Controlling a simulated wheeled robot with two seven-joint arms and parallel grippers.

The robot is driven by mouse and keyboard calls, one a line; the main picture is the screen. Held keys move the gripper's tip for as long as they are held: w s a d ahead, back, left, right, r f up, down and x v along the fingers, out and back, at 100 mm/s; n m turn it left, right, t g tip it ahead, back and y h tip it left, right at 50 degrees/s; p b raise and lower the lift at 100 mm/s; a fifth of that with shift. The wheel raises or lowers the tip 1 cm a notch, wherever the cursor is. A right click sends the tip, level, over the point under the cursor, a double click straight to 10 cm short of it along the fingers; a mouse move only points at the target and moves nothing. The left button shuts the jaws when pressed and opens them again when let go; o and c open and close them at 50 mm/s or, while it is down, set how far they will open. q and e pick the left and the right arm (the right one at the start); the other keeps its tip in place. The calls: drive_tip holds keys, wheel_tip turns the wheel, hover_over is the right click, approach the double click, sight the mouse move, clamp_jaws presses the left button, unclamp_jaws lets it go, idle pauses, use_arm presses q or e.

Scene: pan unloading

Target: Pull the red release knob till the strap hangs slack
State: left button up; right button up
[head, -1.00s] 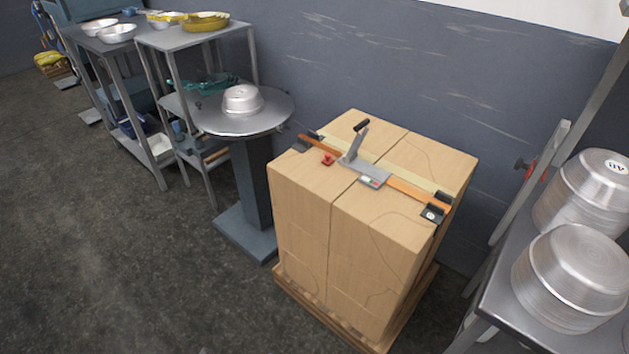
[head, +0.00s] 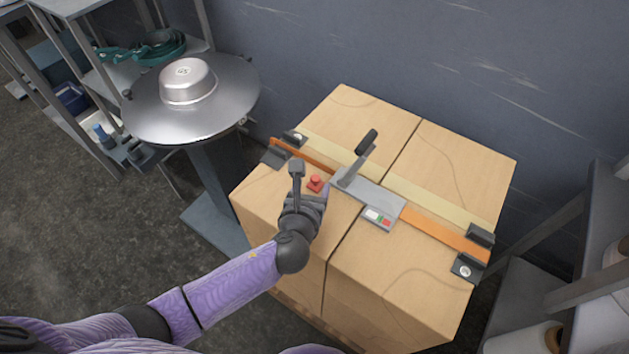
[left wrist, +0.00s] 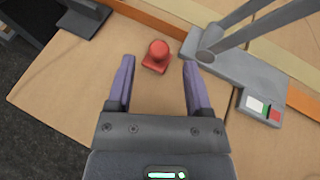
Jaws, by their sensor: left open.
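The red release knob (head: 315,182) stands on a small red base on top of the cardboard boxes (head: 375,120). It also shows in the left wrist view (left wrist: 158,50). The orange strap (head: 445,232) runs flat and straight across the box tops through a grey tensioner (head: 368,193) with a raised lever. My left gripper (head: 313,178) is over the box top at the knob. In the left wrist view its jaws (left wrist: 156,66) are open and empty, with the knob just beyond and between the fingertips. My right gripper is not in view.
A round metal stand (head: 140,115) with a silver pan (head: 187,82) is close on the left. Shelving (head: 200,22) stands behind it. A grey rack (head: 590,290) is at the right, and the wall (head: 430,55) is behind the boxes.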

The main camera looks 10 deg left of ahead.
sight(315, 182)
use_arm(q)
drive_tip(key=shift+b+x, duration=0.35)
drive_tip(key=shift+x, duration=0.8)
drive_tip(key=shift+w, duration=0.15)
drive_tip(key=c, duration=0.8)
clamp_jaws()
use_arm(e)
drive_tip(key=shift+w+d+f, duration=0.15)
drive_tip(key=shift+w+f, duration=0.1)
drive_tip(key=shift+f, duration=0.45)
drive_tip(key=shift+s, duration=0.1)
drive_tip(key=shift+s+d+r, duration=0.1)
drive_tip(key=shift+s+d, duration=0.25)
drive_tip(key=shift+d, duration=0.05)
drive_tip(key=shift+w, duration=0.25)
